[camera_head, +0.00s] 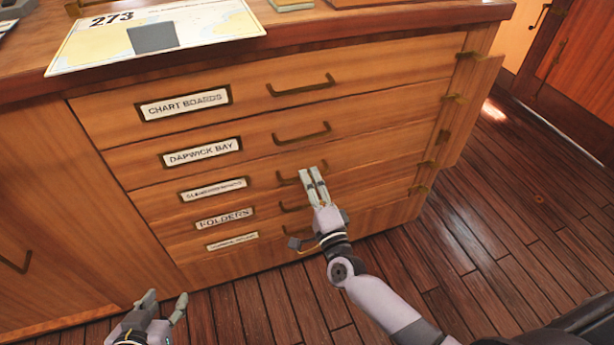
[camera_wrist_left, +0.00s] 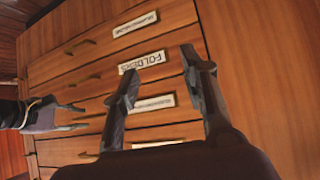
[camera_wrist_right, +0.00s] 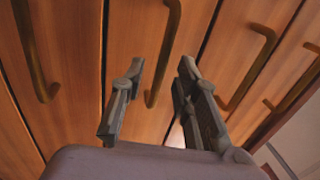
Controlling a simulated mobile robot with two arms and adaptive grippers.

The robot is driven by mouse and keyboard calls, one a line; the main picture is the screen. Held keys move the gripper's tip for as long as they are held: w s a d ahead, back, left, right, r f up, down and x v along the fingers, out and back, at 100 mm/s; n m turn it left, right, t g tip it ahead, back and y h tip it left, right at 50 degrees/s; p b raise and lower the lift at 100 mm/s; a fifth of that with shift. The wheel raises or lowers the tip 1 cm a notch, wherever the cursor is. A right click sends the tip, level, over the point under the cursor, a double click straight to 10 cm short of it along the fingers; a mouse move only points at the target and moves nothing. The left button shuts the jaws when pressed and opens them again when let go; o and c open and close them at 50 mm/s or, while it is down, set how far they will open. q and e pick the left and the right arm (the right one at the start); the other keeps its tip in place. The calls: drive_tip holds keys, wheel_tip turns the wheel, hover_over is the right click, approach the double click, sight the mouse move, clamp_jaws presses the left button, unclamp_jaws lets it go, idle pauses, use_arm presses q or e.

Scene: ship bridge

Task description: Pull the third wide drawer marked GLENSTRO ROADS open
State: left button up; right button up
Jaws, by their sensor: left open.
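The third wide drawer (camera_head: 255,186) sits in a wooden chest, with a small white label (camera_head: 213,190) too blurred to read surely. It looks shut, flush with its neighbours. Its brass handle (camera_head: 286,179) is partly hidden by my right gripper (camera_head: 311,172), whose fingertips are at the handle. In the right wrist view, the fingers stand apart, with a brass handle (camera_wrist_right: 168,50) between or just beyond them; contact cannot be told. My left gripper (camera_head: 165,300) is open and empty, low before the chest. The left wrist view shows its fingers spread (camera_wrist_left: 160,65) before the labelled drawer fronts.
Drawers marked CHART BOARDS (camera_head: 184,103) and DAPWICK BAY (camera_head: 202,152) are above; FOLDERS (camera_head: 224,218) and another drawer are below. A chart (camera_head: 200,25) lies on top. A narrow panel with brass fittings (camera_head: 475,105) stands at the right. The plank floor (camera_head: 510,220) at right is clear.

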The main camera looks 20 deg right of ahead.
drive_tip(key=shift+w+r, duration=0.25)
drive_tip(key=shift+w, duration=0.95)
drive_tip(key=shift+c, duration=0.4)
clamp_jaws()
